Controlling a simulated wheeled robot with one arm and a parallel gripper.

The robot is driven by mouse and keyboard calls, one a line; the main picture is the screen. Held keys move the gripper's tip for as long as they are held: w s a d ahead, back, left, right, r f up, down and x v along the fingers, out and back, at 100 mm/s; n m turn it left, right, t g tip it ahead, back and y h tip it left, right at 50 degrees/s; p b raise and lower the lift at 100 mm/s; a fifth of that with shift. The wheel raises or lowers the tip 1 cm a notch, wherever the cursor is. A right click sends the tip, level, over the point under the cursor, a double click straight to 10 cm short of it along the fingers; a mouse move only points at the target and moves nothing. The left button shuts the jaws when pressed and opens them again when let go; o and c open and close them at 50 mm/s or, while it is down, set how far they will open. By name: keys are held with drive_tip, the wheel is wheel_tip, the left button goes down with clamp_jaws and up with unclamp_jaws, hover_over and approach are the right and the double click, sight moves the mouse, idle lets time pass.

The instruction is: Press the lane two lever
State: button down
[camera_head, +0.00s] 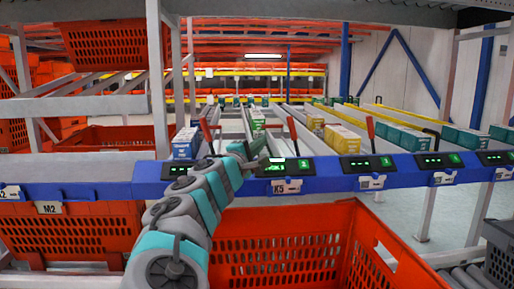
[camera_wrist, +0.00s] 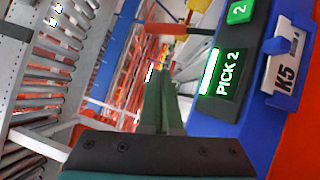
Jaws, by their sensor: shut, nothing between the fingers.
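A red-handled lever (camera_head: 292,131) stands upright behind the blue rail, just right of my gripper (camera_head: 261,148). A red handle (camera_wrist: 180,28) also shows in the wrist view, beyond and above my fingertips (camera_wrist: 160,75). My gripper is shut and empty, apart from that handle. Below it on the rail is a lit display (camera_wrist: 222,78) reading "PICK 2", with a green "2" button (camera_wrist: 239,11) and a K5 label (camera_wrist: 286,52). The K5 label also shows in the head view (camera_head: 287,186). Which lever counts as lane two is not marked clearly.
Other red levers stand at left (camera_head: 207,131) and right (camera_head: 371,128). The blue rail (camera_head: 330,184) runs across the front, with boxes in lanes behind it. An orange tote (camera_head: 275,222) sits below. A roller conveyor (camera_wrist: 45,70) shows in the wrist view.

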drive_tip(key=x, duration=0.5)
drive_tip(key=shift+d, duration=0.1)
drive_tip(key=d, duration=0.3)
drive_tip(key=shift+w+r, duration=0.4)
drive_tip(key=shift+w+d+r, duration=0.1)
drive_tip(key=shift+d, duration=0.3)
drive_tip(key=shift+r, duration=0.1)
